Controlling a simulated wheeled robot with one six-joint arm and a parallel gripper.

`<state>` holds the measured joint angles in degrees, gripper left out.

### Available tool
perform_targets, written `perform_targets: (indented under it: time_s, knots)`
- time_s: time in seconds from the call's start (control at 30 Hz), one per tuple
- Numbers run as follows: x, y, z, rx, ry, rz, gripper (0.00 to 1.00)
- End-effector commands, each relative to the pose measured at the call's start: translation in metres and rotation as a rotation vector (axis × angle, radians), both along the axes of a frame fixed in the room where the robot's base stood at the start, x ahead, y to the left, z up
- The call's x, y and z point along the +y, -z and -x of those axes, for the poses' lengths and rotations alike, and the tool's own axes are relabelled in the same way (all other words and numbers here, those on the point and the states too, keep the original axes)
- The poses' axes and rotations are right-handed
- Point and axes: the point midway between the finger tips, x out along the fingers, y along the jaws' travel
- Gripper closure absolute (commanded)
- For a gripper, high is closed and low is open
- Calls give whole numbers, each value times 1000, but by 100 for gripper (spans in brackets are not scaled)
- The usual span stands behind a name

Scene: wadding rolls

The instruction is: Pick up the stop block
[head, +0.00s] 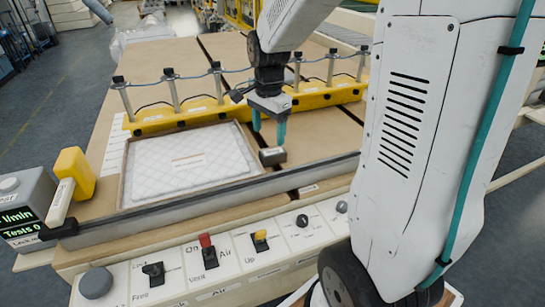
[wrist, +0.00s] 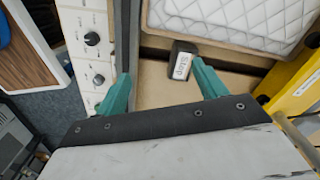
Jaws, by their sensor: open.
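The stop block (head: 272,156) is a small dark block with a pale label. It lies on the brown board by the grey rail, at the right corner of the framed quilted pad. In the wrist view the stop block (wrist: 181,61) shows its label, marked "stop". My gripper (head: 268,132) has teal fingers and is just above and behind the block in the head view. In the wrist view my gripper (wrist: 162,88) is open, with the block beyond the fingertips and between their lines, nearer the right finger. Nothing is between the fingers.
The framed quilted pad (head: 185,162) lies left of the block. A yellow bar with posts (head: 185,115) runs behind. The grey rail (head: 200,205) runs in front, above a control panel (head: 225,255) with switches and knobs. Bare board is right of the block.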

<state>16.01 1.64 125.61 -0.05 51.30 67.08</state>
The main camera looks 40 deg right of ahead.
Motion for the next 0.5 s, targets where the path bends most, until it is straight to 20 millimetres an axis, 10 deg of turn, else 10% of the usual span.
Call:
perform_targets:
  time_s: [0.5]
  knots:
    - [-51, 79, -43, 24, 405, -12, 29]
